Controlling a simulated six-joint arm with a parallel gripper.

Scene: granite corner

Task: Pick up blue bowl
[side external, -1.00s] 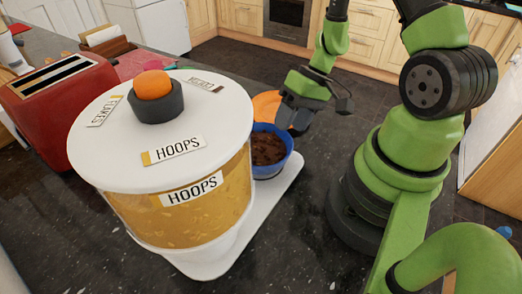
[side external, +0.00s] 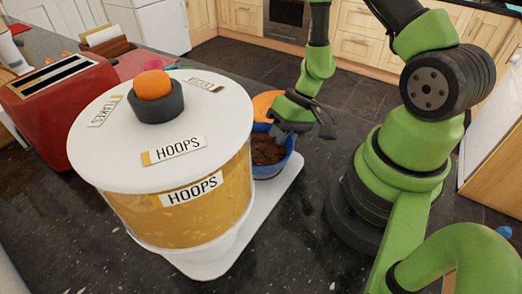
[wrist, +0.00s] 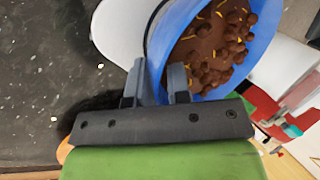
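The blue bowl (side external: 274,170) holds brown chocolate-like contents and stands on a white base behind the large cereal dispenser, which hides its left part. In the wrist view the bowl (wrist: 262,46) fills the upper middle, with its near rim by my fingers. My gripper (side external: 280,132) is at the far rim of the bowl in the side view. In the wrist view my gripper (wrist: 156,80) has its two fingers apart, with the bowl's wall between them: one finger outside, one over the inside. I cannot tell whether either finger touches the wall.
The cereal dispenser (side external: 180,205), with a white lid and orange knob, stands close to the left of the bowl. An orange round thing (side external: 266,103) is just behind the bowl. A red toaster (side external: 60,105) is at the left. Dark counter is clear in front.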

